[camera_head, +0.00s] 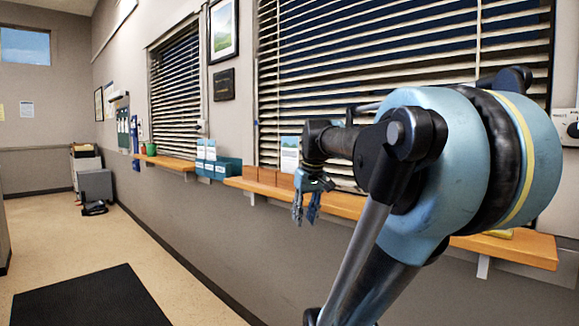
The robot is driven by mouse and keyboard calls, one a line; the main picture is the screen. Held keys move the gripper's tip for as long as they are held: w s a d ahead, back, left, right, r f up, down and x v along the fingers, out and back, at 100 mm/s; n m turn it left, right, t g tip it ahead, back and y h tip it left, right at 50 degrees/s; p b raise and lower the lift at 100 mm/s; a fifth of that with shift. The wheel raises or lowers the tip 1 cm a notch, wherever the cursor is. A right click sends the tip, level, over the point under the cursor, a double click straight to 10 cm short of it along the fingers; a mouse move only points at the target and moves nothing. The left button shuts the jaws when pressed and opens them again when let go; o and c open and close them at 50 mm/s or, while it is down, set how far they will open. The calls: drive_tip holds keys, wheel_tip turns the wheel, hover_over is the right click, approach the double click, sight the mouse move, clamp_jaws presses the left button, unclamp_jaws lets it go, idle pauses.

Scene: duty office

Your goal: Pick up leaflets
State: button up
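A taller white and blue leaflet or card (289,155) stands farther right, behind small brown boxes and partly beside my wrist. I cannot tell whether it is one sheet or a stack. My gripper (306,214) hangs down in front of the ledge, right of the holder. Its two fingers are apart with nothing visible between them. The leaflets' lower parts are hidden by the holder.
A green pot (151,149) stands on the farther ledge (168,161).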

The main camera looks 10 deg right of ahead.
drive_tip(key=w+d+r+n, duration=0.1)
drive_tip(key=w+r, duration=0.6)
drive_tip(key=r, duration=0.2)
drive_tip(key=w+r+n, duration=0.1)
drive_tip(key=w+r, duration=0.5)
drive_tip(key=r, duration=0.4)
drive_tip(key=n+t+y, duration=0.1)
drive_tip(key=n+y, duration=0.1)
drive_tip(key=n, duration=0.1)
approach(288, 151)
drive_tip(key=x, duration=1)
drive_tip(key=shift+w+d, duration=0.15)
drive_tip(key=shift+w, duration=0.05)
clamp_jaws()
